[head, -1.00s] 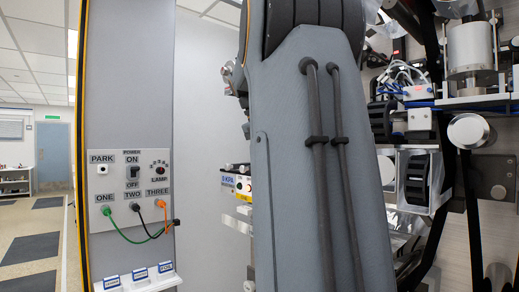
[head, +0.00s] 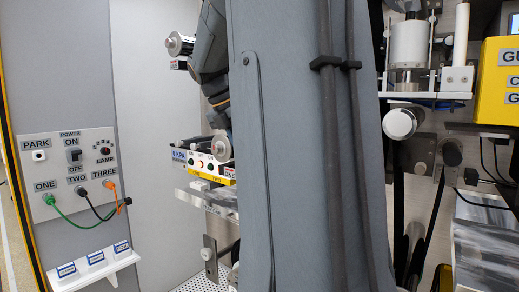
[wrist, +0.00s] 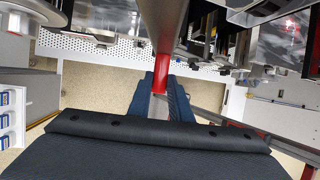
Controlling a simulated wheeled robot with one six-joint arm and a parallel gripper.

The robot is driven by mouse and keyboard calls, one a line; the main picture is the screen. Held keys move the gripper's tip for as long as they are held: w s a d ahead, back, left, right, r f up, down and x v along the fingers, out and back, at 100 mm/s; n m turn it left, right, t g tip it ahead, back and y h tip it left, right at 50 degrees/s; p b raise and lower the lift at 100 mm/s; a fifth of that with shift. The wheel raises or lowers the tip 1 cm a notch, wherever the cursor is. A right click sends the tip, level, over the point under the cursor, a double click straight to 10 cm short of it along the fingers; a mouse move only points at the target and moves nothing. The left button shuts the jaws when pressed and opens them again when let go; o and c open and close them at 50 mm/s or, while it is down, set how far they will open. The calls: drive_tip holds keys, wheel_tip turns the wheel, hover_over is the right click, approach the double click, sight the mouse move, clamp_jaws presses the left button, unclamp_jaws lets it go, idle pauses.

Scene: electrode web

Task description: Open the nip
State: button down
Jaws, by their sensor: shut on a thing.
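In the wrist view, my gripper (wrist: 161,98) has its two dark blue fingers on either side of a red handle (wrist: 160,76) and is shut on it. The handle joins a long, shiny, tapered bar (wrist: 163,25) that runs to the top of the picture. The dark padded part at the bottom is mine. In the head view my grey arm fills the middle and hides my gripper and the handle. I cannot see the nip rollers clearly or tell whether they are apart.
A panel (head: 68,150) with POWER, PARK and LAMP controls and colored plugs stands at left, above a small white shelf (head: 92,268). A control strip with a 0 KPA display (head: 180,155) is left of my arm. Rollers (head: 399,123) and a yellow box (head: 497,80) are at right.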

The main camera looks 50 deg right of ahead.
drive_tip(key=shift+s+r, duration=0.1)
drive_tip(key=shift+r, duration=0.1)
idle(0.4)
drive_tip(key=c, duration=1.6)
unclamp_jaws()
drive_tip(key=shift+b+v, duration=0.85)
drive_tip(key=shift+v, duration=3.05)
